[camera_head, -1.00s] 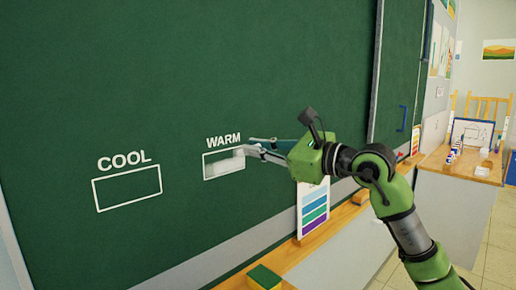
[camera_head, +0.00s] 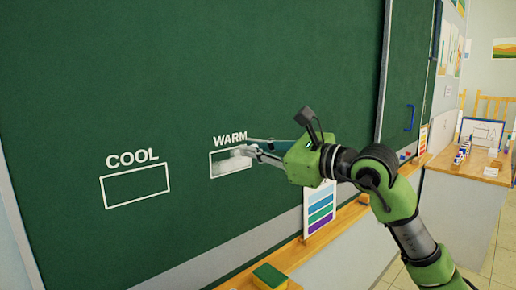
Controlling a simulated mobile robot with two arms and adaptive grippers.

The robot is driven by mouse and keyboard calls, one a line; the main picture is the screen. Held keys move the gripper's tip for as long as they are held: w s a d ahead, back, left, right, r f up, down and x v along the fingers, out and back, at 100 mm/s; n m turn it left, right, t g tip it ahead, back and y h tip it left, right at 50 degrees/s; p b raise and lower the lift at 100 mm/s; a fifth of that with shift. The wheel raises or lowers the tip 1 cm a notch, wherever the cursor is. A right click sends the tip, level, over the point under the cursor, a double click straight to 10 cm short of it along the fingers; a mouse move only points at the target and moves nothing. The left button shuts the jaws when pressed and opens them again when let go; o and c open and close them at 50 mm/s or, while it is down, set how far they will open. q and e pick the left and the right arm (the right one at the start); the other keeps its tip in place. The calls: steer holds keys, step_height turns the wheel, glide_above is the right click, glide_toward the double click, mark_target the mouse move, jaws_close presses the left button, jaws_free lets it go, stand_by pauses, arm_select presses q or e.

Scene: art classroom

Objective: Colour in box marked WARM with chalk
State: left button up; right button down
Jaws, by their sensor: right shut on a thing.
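The box marked WARM (camera_head: 219,166) is a white outline on the green chalkboard (camera_head: 200,60). A pale white chalk smear fills much of its inside, and the right end is partly hidden by my gripper. My right gripper (camera_head: 248,150) is at the box's right side, close to the board, shut on a small white piece of chalk (camera_head: 240,151) that is mostly hidden between the fingers. The box marked COOL (camera_head: 136,186), to the left, has an empty green inside. My left gripper is not in view.
A wooden ledge (camera_head: 345,219) runs below the board, with a green and yellow sponge (camera_head: 269,276) and a card of coloured stripes (camera_head: 319,209) on it. A table (camera_head: 466,162) with small bottles stands at the right.

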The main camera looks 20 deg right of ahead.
steer(key=shift+a, duration=0.25)
steer(key=shift+s+a, duration=0.35)
steer(key=shift+a, duration=0.4)
steer(key=shift+a, duration=0.1)
steer(key=shift+s+a, duration=0.3)
steer(key=shift+a, duration=0.4)
steer(key=shift+s+a, duration=0.25)
steer(key=shift+a, duration=0.5)
steer(key=shift+a, duration=0.15)
steer(key=shift+s+a, duration=0.3)
steer(key=shift+a, duration=0.4)
